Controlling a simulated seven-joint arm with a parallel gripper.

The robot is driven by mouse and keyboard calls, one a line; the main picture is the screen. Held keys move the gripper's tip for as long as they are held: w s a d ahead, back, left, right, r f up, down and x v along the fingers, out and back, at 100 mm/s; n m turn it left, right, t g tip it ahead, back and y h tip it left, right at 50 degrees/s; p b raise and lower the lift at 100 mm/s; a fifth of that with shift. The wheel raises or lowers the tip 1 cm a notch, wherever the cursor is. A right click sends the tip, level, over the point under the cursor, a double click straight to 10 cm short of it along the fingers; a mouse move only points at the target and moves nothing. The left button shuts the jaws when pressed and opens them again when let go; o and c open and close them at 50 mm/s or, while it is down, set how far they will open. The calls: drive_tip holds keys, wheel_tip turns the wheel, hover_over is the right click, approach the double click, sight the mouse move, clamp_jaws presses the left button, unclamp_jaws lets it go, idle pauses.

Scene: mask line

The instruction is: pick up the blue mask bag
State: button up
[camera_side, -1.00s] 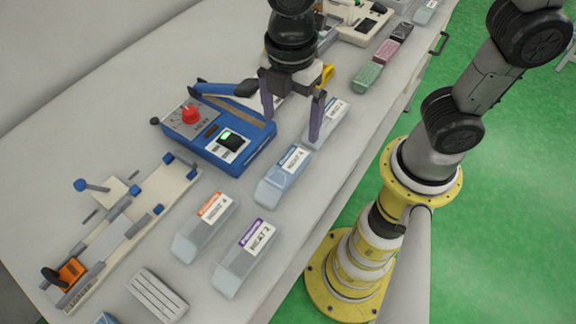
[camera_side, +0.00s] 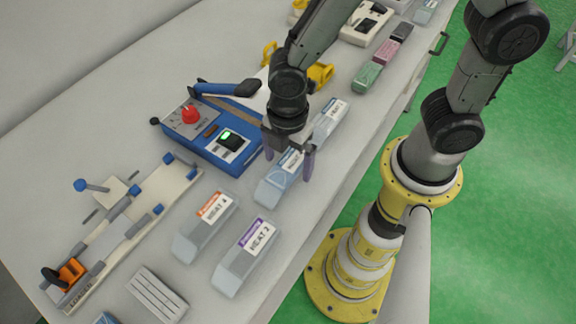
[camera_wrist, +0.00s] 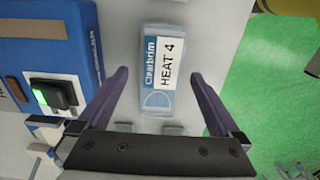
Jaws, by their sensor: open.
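A pale blue, see-through mask bag (camera_side: 270,192) lies on the bench beside the blue heat sealer, partly hidden by my gripper. In the wrist view the bag (camera_wrist: 156,101) carries a white label with a blue strip reading "Clearbrim HEAT 4". My gripper (camera_side: 291,172) is open above this bag. In the wrist view its purple fingers (camera_wrist: 160,76) lie one on each side of the bag, with visible gaps to it. The bag appears roughly lined up between them. I cannot tell the exact height of the fingertips above the bench.
The blue sealer (camera_side: 205,138) stands left of the bag. A bag with an orange label (camera_side: 206,228) and one with a purple label (camera_side: 246,257) lie nearer the camera. Another clear bag (camera_side: 328,122) lies just behind the gripper. The bench edge is to the right.

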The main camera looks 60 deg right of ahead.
drive_tip(key=shift+f, duration=0.45)
drive_tip(key=c, duration=1.3)
drive_tip(key=shift+r, duration=0.1)
drive_tip(key=shift+c, duration=0.2)
